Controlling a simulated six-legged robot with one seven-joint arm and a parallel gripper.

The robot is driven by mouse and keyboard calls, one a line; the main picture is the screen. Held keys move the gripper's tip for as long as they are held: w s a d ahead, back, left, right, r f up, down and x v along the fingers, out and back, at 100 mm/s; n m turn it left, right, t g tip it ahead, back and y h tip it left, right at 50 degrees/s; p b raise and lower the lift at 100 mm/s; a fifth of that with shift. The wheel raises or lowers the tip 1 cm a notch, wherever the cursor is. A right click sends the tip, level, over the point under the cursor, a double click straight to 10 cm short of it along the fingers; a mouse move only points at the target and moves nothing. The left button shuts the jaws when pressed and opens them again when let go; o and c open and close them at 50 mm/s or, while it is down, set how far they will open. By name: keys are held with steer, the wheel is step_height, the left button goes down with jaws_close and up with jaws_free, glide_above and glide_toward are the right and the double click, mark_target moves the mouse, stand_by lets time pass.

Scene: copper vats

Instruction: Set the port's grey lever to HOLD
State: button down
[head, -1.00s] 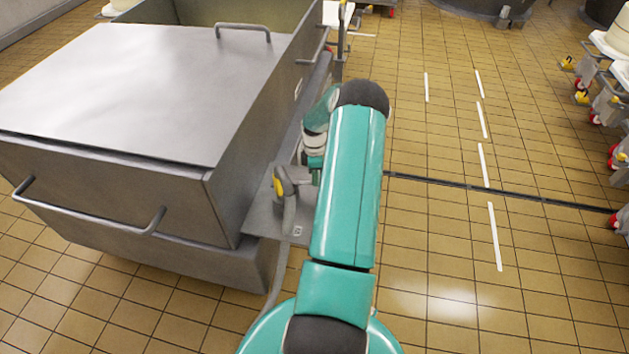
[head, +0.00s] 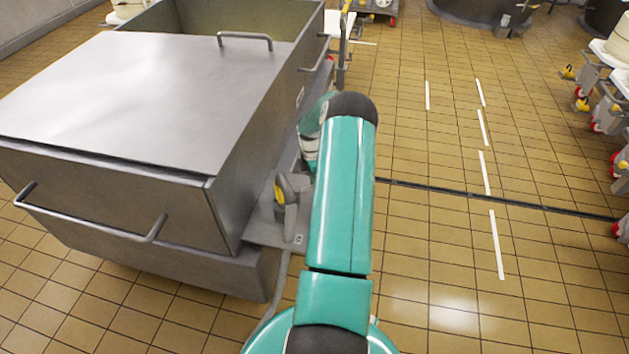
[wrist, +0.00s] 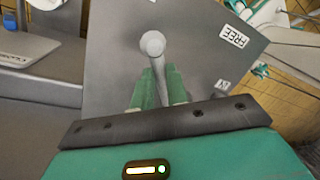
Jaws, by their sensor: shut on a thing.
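The port's grey lever (wrist: 152,44) shows in the wrist view as a round pale end with a grey bar running down between my fingers. My gripper (wrist: 157,82) has its green fingers closed on this bar. The lever stands over a grey plate (wrist: 196,62). A white FREE label (wrist: 233,36) lies on the plate to the right of the lever's end, apart from it. No HOLD label can be made out. In the head view my green arm hides the gripper and the lever.
A large steel vat (head: 120,100) with bar handles stands at the left, close beside my arm. The tiled floor (head: 430,240) at the right is open; wheeled racks (head: 610,95) line the far right.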

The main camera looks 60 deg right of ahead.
steer(key=c, duration=1.4)
jaws_free()
steer(key=shift+r, duration=0.1)
steer(key=r, duration=0.4)
steer(key=w+d+r, duration=0.1)
steer(key=r, duration=0.4)
steer(key=w+r, duration=0.1)
steer(key=r, duration=0.3)
steer(key=shift+w+d+r, duration=0.15)
steer(key=shift+d+r, duration=0.05)
steer(key=shift+d, duration=0.1)
